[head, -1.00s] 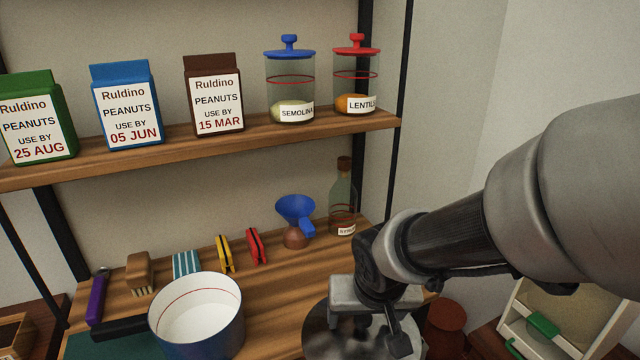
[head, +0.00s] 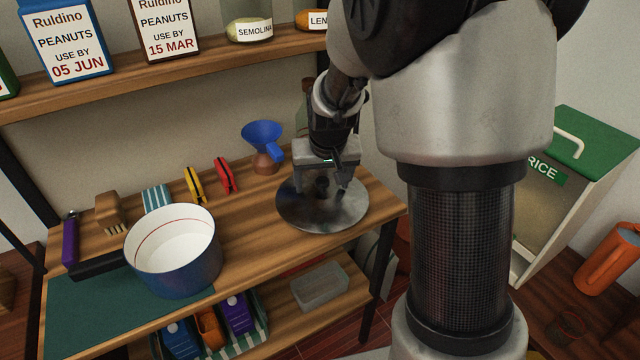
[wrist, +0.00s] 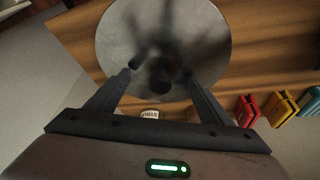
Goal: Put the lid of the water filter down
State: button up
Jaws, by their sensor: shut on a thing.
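The lid (head: 298,214) is a round grey metal disc with a dark knob in its middle. In the head view it is level at the right end of the wooden shelf board; I cannot tell whether its whole rim touches the wood. My gripper (head: 322,189) is above it, pointing down, shut on the knob. In the wrist view, the lid (wrist: 205,35) lies beyond my gripper (wrist: 156,76), with the dark knob between the fingertips. The fingers partly hide the knob. I cannot make out the water filter itself.
A blue-and-white pot (head: 172,250) stands left of the lid. A blue funnel (head: 263,135), red clip (head: 226,175) and yellow clip (head: 194,186) are behind. A bottle (head: 305,95) is mostly hidden behind my arm. The board's front edge (head: 365,228) is close to the lid.

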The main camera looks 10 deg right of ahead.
jog(key=shift+f, duration=1)
jog(key=shift+f, duration=0.1)
jog(key=shift+f+b, duration=0.2)
jog(key=shift+b, duration=0.1)
jog(key=o, duration=1.2)
jog(key=shift+r, duration=0.1)
jog(key=shift+c, duration=0.2)
